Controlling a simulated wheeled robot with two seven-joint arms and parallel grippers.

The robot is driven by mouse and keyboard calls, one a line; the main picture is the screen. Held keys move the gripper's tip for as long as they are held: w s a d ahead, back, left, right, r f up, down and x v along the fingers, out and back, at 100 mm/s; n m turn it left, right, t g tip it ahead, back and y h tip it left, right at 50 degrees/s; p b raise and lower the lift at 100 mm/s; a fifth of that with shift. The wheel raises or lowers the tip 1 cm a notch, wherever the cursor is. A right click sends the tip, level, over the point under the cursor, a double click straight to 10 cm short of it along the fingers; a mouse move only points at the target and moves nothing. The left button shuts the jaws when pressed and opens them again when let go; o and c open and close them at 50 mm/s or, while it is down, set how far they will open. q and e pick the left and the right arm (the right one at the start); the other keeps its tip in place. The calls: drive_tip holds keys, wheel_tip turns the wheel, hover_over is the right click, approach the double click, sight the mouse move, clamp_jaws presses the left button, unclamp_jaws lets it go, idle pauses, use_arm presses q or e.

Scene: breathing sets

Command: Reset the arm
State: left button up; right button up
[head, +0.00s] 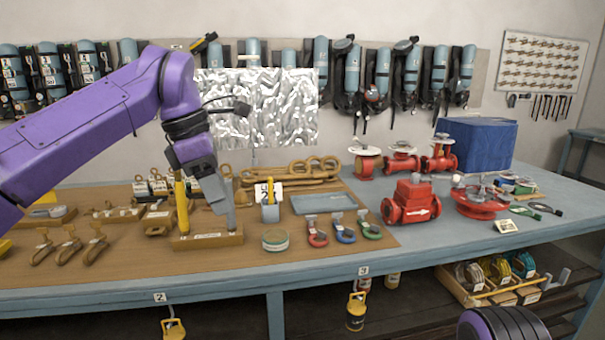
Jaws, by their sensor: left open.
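My left arm, purple with black joints, comes in from the left and bends down over the bench. My left gripper (206,190) points down above a wooden block (208,240) and is open. A yellow upright piece (182,204) and a grey upright piece (230,205) stand at the block, close to the gripper. I cannot tell whether the fingers touch either one. My right gripper is out of view; a purple and black rounded part of mine shows at the bottom right.
The blue-grey bench (420,250) holds a roll of tape (275,239), red, blue and green shackles, a tray (324,203), a red valve (411,202) and a blue box (476,145). Breathing sets hang on the wall behind. The air above the bench's right half is clear.

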use_arm(q)
drive_tip(key=w+a+f+n+t+y, duration=0.1)
drive_tip(key=w+a+f+t+y, duration=0.2)
drive_tip(key=f, duration=0.4)
drive_tip(key=w+a+f+n+t+y, duration=0.1)
drive_tip(key=w+a+f+t+y, duration=0.1)
drive_tip(key=w+f+y, duration=0.45)
drive_tip(key=s+f+m+t, duration=0.2)
drive_tip(key=s+f+m, duration=0.15)
drive_tip(key=f, duration=0.85)
drive_tip(key=s+f+m+t, duration=0.2)
drive_tip(key=f+m, duration=0.2)
drive_tip(key=f, duration=0.8)
drive_tip(key=s+a+f+m+g+h, duration=0.25)
drive_tip(key=s+f+m, duration=0.25)
drive_tip(key=s+f, duration=0.85)
drive_tip(key=s+a+f+m+g, duration=0.1)
drive_tip(key=s+a+f, duration=0.1)
drive_tip(key=s, duration=0.5)
drive_tip(key=s+a+f+m+g, duration=0.2)
drive_tip(key=s+a+f, duration=0.1)
drive_tip(key=s, duration=0.4)
drive_tip(key=s+a+f+m+g, duration=0.1)
drive_tip(key=s+a+f, duration=0.1)
drive_tip(key=s, duration=0.5)
drive_tip(key=shift+s+a+f+h, duration=0.3)
drive_tip(key=shift+s+a+f, duration=0.1)
drive_tip(key=shift+a, duration=0.25)
